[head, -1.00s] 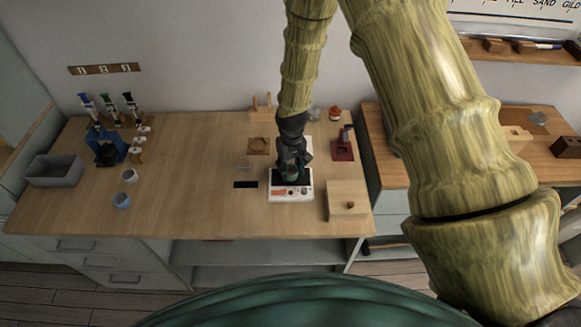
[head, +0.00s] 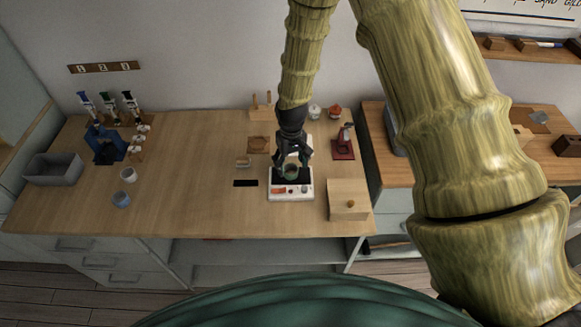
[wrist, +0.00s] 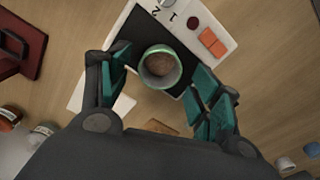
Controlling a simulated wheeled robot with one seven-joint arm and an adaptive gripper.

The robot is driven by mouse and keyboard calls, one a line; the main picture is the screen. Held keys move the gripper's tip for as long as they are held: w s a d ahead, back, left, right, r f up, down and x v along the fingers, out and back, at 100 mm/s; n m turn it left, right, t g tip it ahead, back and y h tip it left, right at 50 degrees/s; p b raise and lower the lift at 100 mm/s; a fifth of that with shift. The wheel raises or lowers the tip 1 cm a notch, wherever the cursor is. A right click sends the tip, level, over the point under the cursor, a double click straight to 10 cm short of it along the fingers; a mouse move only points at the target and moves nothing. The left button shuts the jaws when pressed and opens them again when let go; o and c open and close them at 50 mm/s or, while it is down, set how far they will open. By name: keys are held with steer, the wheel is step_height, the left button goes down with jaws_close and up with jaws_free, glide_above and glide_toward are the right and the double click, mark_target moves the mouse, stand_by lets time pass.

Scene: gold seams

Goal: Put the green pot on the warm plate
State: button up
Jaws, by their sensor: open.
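The green pot (wrist: 160,67) is a small round cup with brownish contents. It stands upright on the dark surface of the white warm plate (wrist: 212,22) in the wrist view. In the head view the pot (head: 291,171) shows between the fingers, above the plate's front panel (head: 291,191). My gripper (wrist: 160,85) is open, with a teal-padded finger on each side of the pot. A gap shows between the pot and both fingers. In the head view my gripper (head: 292,165) is over the warm plate.
A wooden box with a knob (head: 348,200) stands right of the plate, and a dark red stand (head: 343,148) behind it. Small jars (head: 335,112) are at the back. A black strip (head: 246,183) lies left.

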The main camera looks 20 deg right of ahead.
step_height(320, 180, up, 10)
steer(key=b, duration=0.3)
steer(key=shift+r, duration=0.15)
